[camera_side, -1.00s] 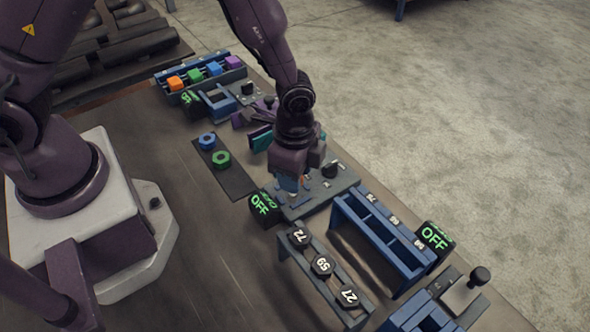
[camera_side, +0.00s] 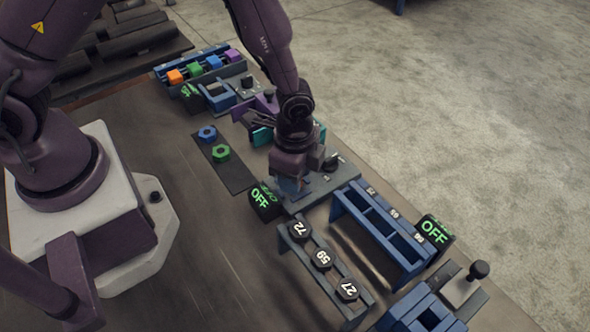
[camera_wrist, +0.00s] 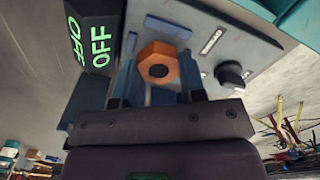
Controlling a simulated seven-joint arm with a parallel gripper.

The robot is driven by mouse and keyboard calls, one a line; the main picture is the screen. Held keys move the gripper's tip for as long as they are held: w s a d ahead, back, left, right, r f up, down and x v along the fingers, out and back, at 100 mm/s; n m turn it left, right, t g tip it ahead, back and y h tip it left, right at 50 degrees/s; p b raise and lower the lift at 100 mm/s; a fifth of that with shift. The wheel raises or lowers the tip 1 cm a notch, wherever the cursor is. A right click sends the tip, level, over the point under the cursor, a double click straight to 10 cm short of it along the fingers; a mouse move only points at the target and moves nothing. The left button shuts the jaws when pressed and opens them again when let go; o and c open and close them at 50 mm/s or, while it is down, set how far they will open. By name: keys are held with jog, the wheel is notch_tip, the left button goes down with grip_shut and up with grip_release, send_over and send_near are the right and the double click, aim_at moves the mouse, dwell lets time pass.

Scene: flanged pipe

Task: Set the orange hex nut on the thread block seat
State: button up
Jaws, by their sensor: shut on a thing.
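The orange hex nut (camera_wrist: 157,64) is between the two blue fingers of my gripper (camera_wrist: 156,78) in the wrist view, its dark hole facing the camera. My gripper is shut on it. In the side view my gripper (camera_side: 291,190) is low over the near-left part of a grey plate (camera_side: 330,187), and the nut is hidden there. The grey plate (camera_wrist: 203,48), with a black knob (camera_wrist: 231,75) and a blue bar (camera_wrist: 168,27), lies behind the nut in the wrist view. I cannot tell whether the nut touches the seat.
A black OFF display (camera_side: 264,199) stands close to the left of my gripper. Blue (camera_side: 207,134) and green (camera_side: 221,153) nuts sit on a dark strip. A blue rack (camera_side: 385,232) and a rack of numbered hex pieces (camera_side: 322,259) stand nearby. The table's left middle is clear.

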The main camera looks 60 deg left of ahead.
jog(key=shift+f, duration=0.45)
dwell(0.5)
jog(key=o, duration=1.4)
jog(key=shift+s, duration=0.1)
jog(key=shift+d, duration=0.1)
jog(key=shift+c, duration=0.3)
jog(key=shift+s, duration=0.15)
jog(key=shift+c, duration=0.6)
jog(key=shift+r, duration=0.1)
jog(key=shift+o, duration=1.1)
jog(key=shift+r, duration=0.65)
jog(key=shift+w+r, duration=0.15)
jog(key=shift+r, duration=1.25)
jog(key=shift+w+r, duration=0.1)
jog(key=shift+r, duration=1.25)
